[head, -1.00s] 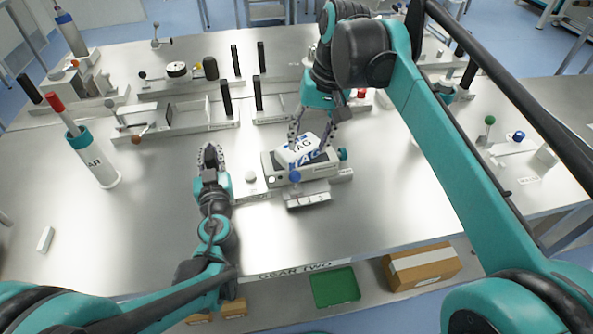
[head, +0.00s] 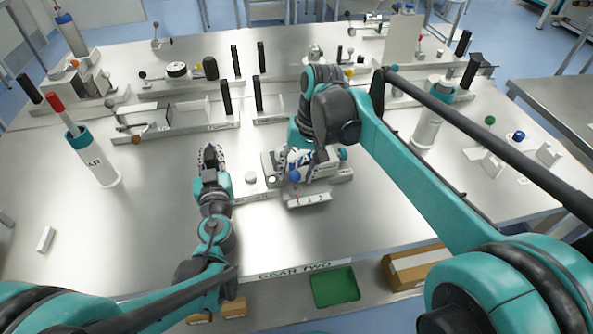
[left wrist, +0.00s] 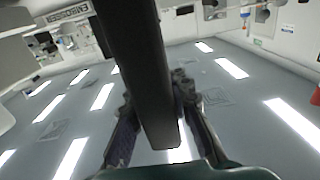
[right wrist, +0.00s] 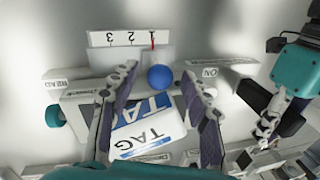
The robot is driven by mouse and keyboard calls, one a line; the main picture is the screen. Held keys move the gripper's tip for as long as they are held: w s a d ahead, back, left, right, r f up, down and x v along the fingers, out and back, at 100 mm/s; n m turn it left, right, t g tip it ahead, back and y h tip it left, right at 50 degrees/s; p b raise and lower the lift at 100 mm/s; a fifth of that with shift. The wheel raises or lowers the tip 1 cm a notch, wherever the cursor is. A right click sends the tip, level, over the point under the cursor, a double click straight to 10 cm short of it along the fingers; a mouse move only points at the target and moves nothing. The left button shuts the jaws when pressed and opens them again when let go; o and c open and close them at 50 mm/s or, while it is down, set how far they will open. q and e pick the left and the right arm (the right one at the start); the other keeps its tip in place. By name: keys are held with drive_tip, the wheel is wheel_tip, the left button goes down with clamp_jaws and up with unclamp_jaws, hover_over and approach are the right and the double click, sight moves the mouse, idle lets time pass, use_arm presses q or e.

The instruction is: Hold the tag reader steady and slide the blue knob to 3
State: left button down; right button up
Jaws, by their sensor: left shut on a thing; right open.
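The tag reader (head: 270,168) is a pale box on the table, with a numbered scale plate (head: 308,198) on its front side. Its blue knob (head: 295,176) also shows in the right wrist view (right wrist: 160,78), where a red pointer (right wrist: 153,40) stands at 1. A white and blue TAG card (right wrist: 146,132) lies on the reader. My right gripper (right wrist: 158,72) is open over the reader, its fingertips on either side of the knob; contact cannot be told. My left gripper (head: 210,155) is left of the reader, shut on a dark bar (left wrist: 145,70).
A white round button (head: 251,177) sits between my left gripper and the reader. A white cylinder with a red-topped rod (head: 95,160) stands at the left. Black posts (head: 257,92) stand behind. The front left table is mostly clear.

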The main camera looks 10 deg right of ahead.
clamp_jaws()
use_arm(q)
drive_tip(key=shift+a, duration=0.1)
use_arm(e)
drive_tip(key=d, duration=0.6)
drive_tip(key=shift+w+d, duration=0.25)
drive_tip(key=shift+c, duration=1)
unclamp_jaws()
drive_tip(key=shift+d, duration=0.1)
drive_tip(key=shift+o, duration=1)
wheel_tip(320, 180, up, 12)
drive_tip(key=d, duration=0.2)
drive_tip(key=shift+s+d, duration=0.15)
drive_tip(key=shift+s, duration=0.1)
